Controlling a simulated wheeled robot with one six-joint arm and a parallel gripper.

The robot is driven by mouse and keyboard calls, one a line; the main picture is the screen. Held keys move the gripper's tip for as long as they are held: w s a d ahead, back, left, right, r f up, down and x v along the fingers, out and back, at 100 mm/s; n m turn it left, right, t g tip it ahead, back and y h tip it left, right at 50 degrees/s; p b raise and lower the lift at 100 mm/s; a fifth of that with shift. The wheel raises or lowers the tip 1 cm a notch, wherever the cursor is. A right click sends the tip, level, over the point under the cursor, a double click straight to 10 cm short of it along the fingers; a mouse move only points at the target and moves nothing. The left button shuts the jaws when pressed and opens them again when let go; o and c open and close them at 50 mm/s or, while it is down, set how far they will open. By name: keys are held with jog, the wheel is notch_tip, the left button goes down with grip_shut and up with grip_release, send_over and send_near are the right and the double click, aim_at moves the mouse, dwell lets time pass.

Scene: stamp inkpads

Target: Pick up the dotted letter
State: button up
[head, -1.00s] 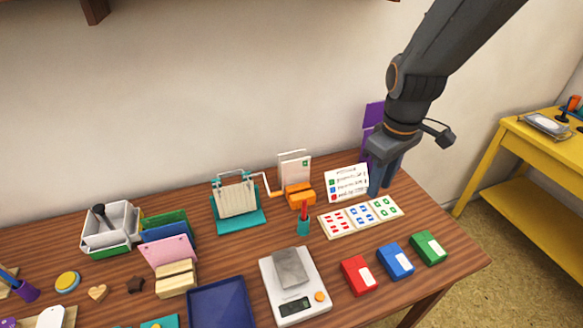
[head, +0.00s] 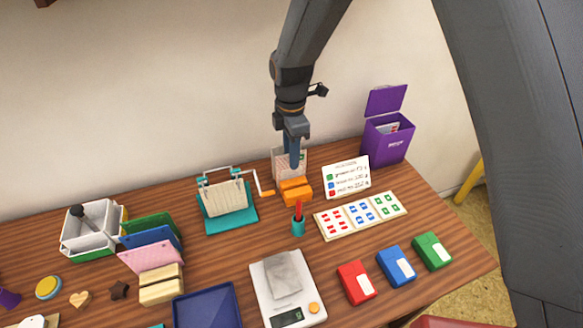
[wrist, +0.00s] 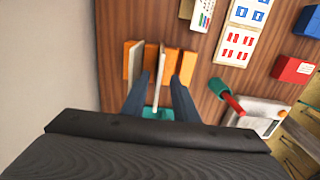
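An orange rack (head: 296,190) stands at the back of the table and holds pale upright letters. The front pale letter (head: 283,163) bears a green stamp and seems faintly dotted, partly hidden behind my gripper (head: 293,160). In the wrist view the orange rack (wrist: 188,66) shows two letters edge-on, one at left (wrist: 135,62) and one near the middle (wrist: 159,66). My gripper (wrist: 160,80) is open over the rack. Its fingers lie either side of the middle letter, with gaps; I cannot tell which letter is dotted from above.
A purple box (head: 387,140) with a raised lid stands at right. A teal cranked device (head: 228,212) is left of the rack. Inkpads (head: 397,264) and a scale (head: 287,290) lie in front.

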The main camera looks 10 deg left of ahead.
aim_at(283, 171)
jog(key=shift+w+f+p, duration=0.1)
jog(key=shift+f+p, duration=0.65)
jog(key=shift+f, duration=1.3)
grip_shut()
